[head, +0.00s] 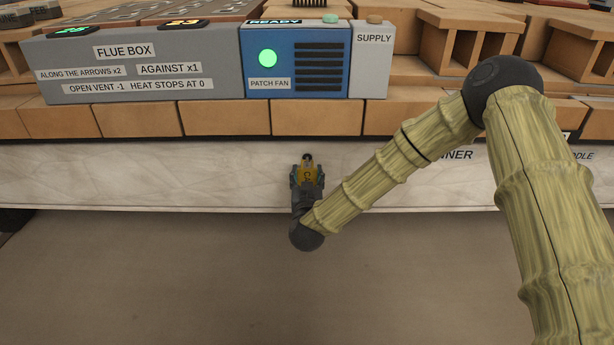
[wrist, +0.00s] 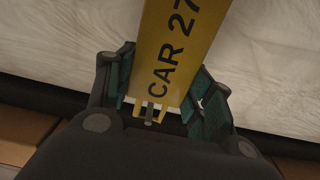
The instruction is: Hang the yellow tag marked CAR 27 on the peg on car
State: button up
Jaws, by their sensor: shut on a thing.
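The yellow tag (wrist: 182,45) is marked CAR 27 in black letters and fills the upper middle of the wrist view. In the head view the tag (head: 308,174) is a small yellow patch at my gripper (head: 307,172). My gripper (wrist: 165,95) shows in the wrist view with its green-padded fingers on either side of the tag's lower end, and it is shut on the tag. The tag is held in front of the pale front board. I cannot make out a car or its peg in either view.
A pale front board (head: 150,175) runs across below a row of bricks (head: 222,117). Above stand a grey FLUE BOX panel (head: 135,62), a blue PATCH FAN panel (head: 300,75) with a green light, and a SUPPLY block (head: 372,65). The brown floor (head: 150,285) in front is clear.

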dwell(0.3)
jog(key=o, duration=1.1)
jog(key=shift+s, duration=0.15)
jog(key=s, duration=1.1)
jog(key=shift+s, duration=0.4)
jog(key=s+d+f+g+y+p, duration=0.1)
jog(key=s+d+f+g, duration=0.2)
jog(key=s+f, duration=0.35)
jog(key=s+d+f+n+g+p, duration=0.1)
jog(key=s+d+f+g+p, duration=0.15)
jog(key=s+f, duration=0.4)
jog(key=s+d+f+g+y, duration=0.1)
jog(key=s+d+f+g, duration=0.35)
jog(key=f, duration=0.45)
jog(key=s+d+f+g+h+p, duration=0.1)
jog(key=s+d+f+g, duration=0.2)
jog(key=s, duration=0.5)
jog(key=s+d+m+g+p, duration=0.1)
jog(key=s+d+g, duration=0.1)
jog(key=s+d, duration=0.45)
jog(key=s+d+f+g+h+p, duration=0.1)
jog(key=s+d+f+g, duration=0.15)
jog(key=s, duration=0.65)
notch_tip(320, 180, up, 38)
jog(key=p, duration=3.8)
jog(key=shift+s+d+r, duration=0.2)
jog(key=shift+s+d, duration=0.1)
jog(key=shift+d, duration=0.05)
